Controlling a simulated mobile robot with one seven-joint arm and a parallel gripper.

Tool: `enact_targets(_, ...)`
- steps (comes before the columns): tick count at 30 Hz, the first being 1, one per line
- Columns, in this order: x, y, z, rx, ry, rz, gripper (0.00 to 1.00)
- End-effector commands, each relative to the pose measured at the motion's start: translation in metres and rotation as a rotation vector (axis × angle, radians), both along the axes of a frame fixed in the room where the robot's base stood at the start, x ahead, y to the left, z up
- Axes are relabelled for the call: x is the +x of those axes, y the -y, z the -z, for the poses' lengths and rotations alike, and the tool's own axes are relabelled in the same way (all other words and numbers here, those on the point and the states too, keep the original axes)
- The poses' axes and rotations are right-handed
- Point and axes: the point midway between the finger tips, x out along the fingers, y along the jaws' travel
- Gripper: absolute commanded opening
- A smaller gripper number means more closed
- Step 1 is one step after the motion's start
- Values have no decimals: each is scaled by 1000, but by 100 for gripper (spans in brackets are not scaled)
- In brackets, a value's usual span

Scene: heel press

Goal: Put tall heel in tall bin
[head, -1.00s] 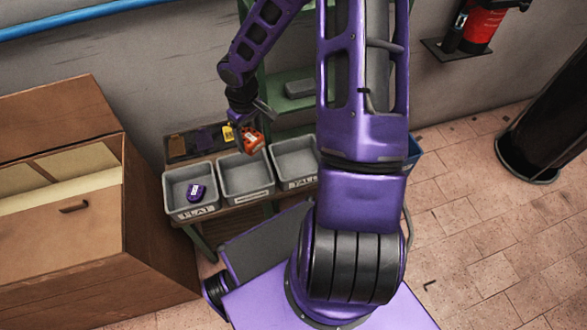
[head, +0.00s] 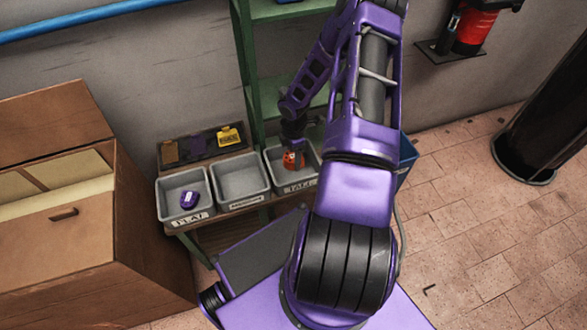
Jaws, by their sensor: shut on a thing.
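The orange heel (head: 291,161) is in my gripper (head: 292,152), which is shut on it. Both are over or inside the grey bin labelled TALL (head: 311,184), the rightmost of the three bins. I cannot tell whether the heel touches the bin's floor. My gripper's fingers hide part of the heel, and my arm covers the bin's right side.
The bin labelled FLAT (head: 170,197) holds a purple heel (head: 189,199). The middle bin (head: 239,160) is empty. Behind the bins a dark tray (head: 190,157) holds a yellow item (head: 229,136) and others. A green shelf (head: 243,70) stands behind; a cardboard box (head: 55,250) is at left.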

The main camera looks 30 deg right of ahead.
Motion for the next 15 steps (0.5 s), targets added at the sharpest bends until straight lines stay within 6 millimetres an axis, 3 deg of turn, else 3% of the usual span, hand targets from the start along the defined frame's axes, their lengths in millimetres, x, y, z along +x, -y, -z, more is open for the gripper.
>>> enact_targets(15, 0, 0, 56, 0, 1, 2, 0)
